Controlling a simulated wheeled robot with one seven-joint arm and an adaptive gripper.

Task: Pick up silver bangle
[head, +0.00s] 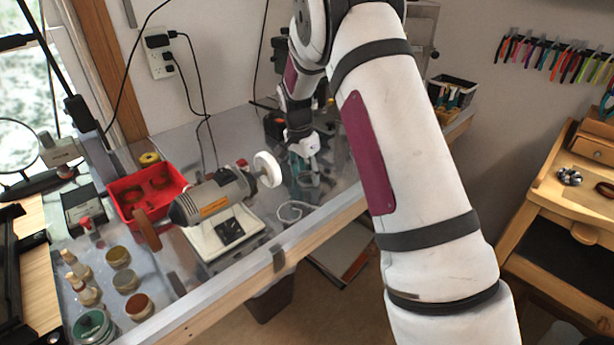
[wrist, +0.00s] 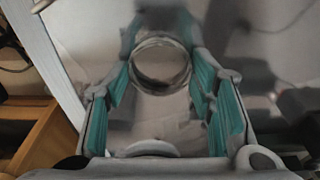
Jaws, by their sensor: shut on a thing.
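The silver bangle (wrist: 160,80) is a shiny round ring between the far ends of my gripper's fingers in the wrist view. My gripper (wrist: 162,72) has teal-lined fingers, one on each side of the ring, and is shut on it. In the head view my gripper (head: 305,178) points down over the grey metal bench top (head: 268,222), near its front edge and right of the polishing wheel.
A bench polisher (head: 215,195) with a white wheel (head: 267,169) stands close left of my gripper. A red tray (head: 140,187) and several small jars are further left. A wooden cabinet (head: 572,190) stands at the right.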

